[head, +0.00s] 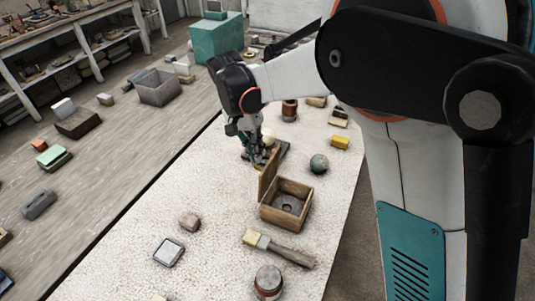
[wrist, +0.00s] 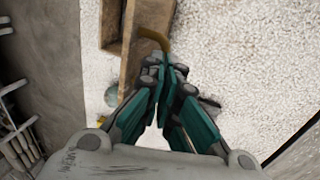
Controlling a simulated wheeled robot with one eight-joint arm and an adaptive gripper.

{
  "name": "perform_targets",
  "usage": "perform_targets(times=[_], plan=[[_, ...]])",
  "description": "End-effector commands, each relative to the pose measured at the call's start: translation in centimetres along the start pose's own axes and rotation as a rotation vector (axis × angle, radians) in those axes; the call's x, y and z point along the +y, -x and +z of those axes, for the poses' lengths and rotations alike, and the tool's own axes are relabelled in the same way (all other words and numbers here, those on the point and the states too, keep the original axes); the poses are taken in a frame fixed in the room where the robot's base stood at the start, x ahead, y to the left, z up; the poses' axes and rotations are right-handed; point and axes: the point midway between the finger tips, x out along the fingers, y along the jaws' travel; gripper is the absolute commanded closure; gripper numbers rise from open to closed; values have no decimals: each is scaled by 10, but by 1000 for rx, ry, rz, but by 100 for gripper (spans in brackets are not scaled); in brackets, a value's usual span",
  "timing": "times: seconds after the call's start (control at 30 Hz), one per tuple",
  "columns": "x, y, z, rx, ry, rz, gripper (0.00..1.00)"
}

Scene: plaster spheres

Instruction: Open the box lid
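The wooden box (head: 286,204) stands on the pale table in the head view, with a dark round thing inside. Its lid (head: 268,172) stands up steeply from the box's left side, so the box is open. In the wrist view the lid (wrist: 131,62) shows edge-on, with a curved brass-coloured handle (wrist: 155,38) at its edge. My gripper (wrist: 166,68) is just beyond the lid, on the side away from the box. Its fingertips come together at the handle's end, which is hidden between them. In the head view my gripper (head: 262,152) partly covers a dark flat thing.
A greenish sphere (head: 319,164) and a yellow block (head: 340,142) lie right of the lid. A brush (head: 280,248), a round tin (head: 268,282), a pinkish lump (head: 189,222) and a small framed tile (head: 169,252) lie nearer. The table left of the box is mostly clear.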

Motion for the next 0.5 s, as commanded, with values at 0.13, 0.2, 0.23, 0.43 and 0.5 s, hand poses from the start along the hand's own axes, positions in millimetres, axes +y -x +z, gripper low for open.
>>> perform_targets(times=[0.13, 0.2, 0.23, 0.43, 0.5], plan=[[-8, -18, 8, -14, 13, 48, 100], [-9, -19, 8, -15, 12, 64, 100], [-9, -19, 7, -15, 11, 69, 100], [-10, -19, 6, -16, 8, 83, 100], [-10, -19, 6, -16, 7, 84, 100]])
